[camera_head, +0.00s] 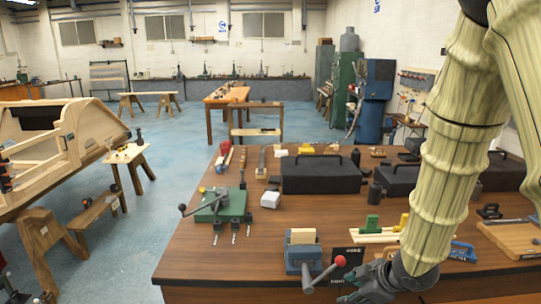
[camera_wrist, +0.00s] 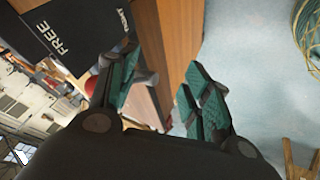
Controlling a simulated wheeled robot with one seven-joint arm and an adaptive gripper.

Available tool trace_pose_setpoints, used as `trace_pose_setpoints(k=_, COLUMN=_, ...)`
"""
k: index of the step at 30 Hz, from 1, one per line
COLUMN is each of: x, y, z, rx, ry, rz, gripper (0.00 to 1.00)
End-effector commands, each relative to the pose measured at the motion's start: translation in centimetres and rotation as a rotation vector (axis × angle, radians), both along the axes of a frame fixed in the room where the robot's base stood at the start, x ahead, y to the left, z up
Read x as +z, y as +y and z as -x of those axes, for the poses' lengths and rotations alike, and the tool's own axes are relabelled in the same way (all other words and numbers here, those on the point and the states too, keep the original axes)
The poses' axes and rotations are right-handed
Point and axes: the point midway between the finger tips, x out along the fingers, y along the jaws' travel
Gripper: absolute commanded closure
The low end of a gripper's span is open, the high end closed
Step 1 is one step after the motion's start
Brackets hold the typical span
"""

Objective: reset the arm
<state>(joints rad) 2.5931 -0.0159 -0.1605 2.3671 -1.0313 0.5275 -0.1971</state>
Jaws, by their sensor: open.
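My gripper (camera_head: 368,288) hangs at the front edge of the wooden workbench (camera_head: 235,245), at the lower end of my pale, ribbed arm. In the wrist view my gripper (camera_wrist: 160,85) has its two green-padded fingers spread apart, with nothing held between them. Between and beyond the fingers show the bench's brown side and the blue-grey floor (camera_wrist: 260,70). In the head view part of the gripper is cut off by the bottom edge.
A blue vise (camera_head: 300,257) with a red-knobbed handle stands just left of my gripper. A black panel lettered FREE (camera_wrist: 75,35) is close by in the wrist view. Black cases (camera_head: 320,175) and several tools lie farther back. Open floor (camera_head: 170,220) lies left of the bench.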

Motion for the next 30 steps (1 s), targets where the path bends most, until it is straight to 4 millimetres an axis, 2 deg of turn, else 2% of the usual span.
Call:
trace_pose_setpoints(k=1, x=-1.9, y=0.2, z=0.7, rx=-0.034, ry=0.034, rz=-0.020, gripper=0.51)
trace_pose_setpoints(k=3, x=-4.1, y=0.4, z=1.5, rx=-0.091, ry=0.073, rz=-0.049, gripper=0.51)
trace_pose_setpoints(k=14, x=-15.0, y=1.0, z=7.1, rx=-0.387, ry=0.269, rz=-0.146, gripper=0.51)
trace_pose_setpoints(k=23, x=-23.1, y=0.9, z=13.9, rx=-0.652, ry=0.424, rz=-0.169, gripper=0.51)
trace_pose_setpoints(k=30, x=-28.6, y=0.3, z=20.6, rx=-0.869, ry=0.533, rz=-0.147, gripper=0.51)
